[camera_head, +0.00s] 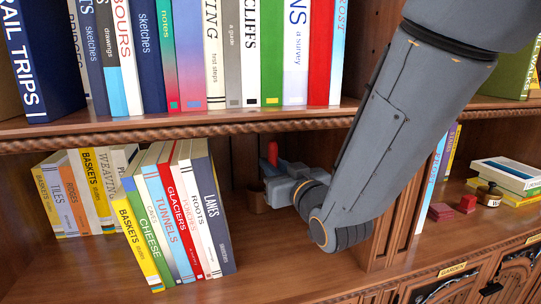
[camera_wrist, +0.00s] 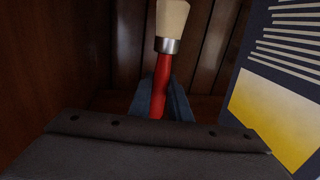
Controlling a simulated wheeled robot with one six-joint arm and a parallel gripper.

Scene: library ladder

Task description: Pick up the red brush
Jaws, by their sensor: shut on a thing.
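The red brush has a red handle, a metal band and a pale head in the wrist view (camera_wrist: 162,83). Its red part also shows above my gripper in the head view (camera_head: 272,153). My gripper (camera_wrist: 160,105) is shut on the red handle, with a blue-grey finger visible on each side of it. In the head view my gripper (camera_head: 275,182) reaches into the lower shelf bay, right of the leaning books. The lower end of the handle is hidden by the gripper body in the wrist view.
Leaning books (camera_head: 180,215) stand close left of my gripper. The upper shelf board (camera_head: 190,125) runs above it, and a wooden upright (camera_head: 385,225) stands to the right. A dark stamp (camera_head: 489,194) and red blocks (camera_head: 441,211) lie in the right bay.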

